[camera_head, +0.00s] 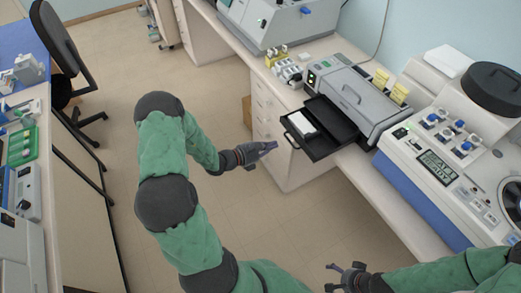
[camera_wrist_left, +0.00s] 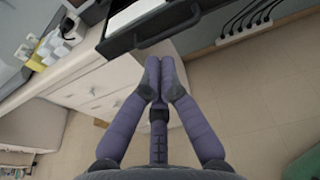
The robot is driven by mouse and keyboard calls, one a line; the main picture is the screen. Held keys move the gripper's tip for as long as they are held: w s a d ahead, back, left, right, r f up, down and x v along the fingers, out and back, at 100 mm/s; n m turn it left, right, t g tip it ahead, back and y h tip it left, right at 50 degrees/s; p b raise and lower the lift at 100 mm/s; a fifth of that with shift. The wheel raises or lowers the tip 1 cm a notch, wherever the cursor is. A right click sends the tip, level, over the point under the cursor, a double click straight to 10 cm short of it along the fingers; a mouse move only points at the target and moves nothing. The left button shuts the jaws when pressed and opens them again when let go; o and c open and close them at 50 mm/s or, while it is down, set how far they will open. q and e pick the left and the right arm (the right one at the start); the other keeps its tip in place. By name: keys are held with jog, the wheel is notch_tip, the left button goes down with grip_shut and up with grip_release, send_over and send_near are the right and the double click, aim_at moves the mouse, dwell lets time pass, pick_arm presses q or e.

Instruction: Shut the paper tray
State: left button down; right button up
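The black paper tray (camera_head: 322,146) is pulled out of the front of the grey printer-like machine (camera_head: 352,98), with white paper (camera_head: 302,122) in it. Its handle (camera_head: 291,140) faces my left gripper (camera_head: 275,146). That gripper is empty, its fingers together, in front of the handle with a small gap. In the left wrist view the shut fingers (camera_wrist_left: 160,72) point at the tray front (camera_wrist_left: 128,42) and its handle (camera_wrist_left: 168,32), just short of them. My right gripper (camera_head: 333,277) is low in the head view, its fingers apart, holding nothing.
The machine stands on a white counter (camera_head: 232,42) with drawers below. A white and blue device (camera_head: 440,165) with a dark dome is to its right, and small bottles (camera_head: 286,70) to its left. A chair (camera_head: 65,55) stands at the left. The floor before the tray is clear.

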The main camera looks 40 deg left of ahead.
pick_arm(q)
send_near(305, 130)
notch_tip(305, 130, down, 2)
jog(key=s, duration=0.2)
jog(key=shift+w+a+f, duration=0.15)
jog(key=shift+w+a, duration=0.05)
jog(key=shift+w, duration=0.05)
jog(key=shift+b, duration=0.3)
jog(key=x, duration=0.3)
jog(key=r+b+x, duration=0.1)
jog(key=x, duration=0.3)
jog(key=r+b+x, duration=0.1)
jog(key=x, duration=0.2)
jog(key=shift+w+d, duration=0.3)
jog(key=shift+w, duration=0.1)
jog(key=shift+r, duration=0.2)
jog(key=shift+a, duration=0.15)
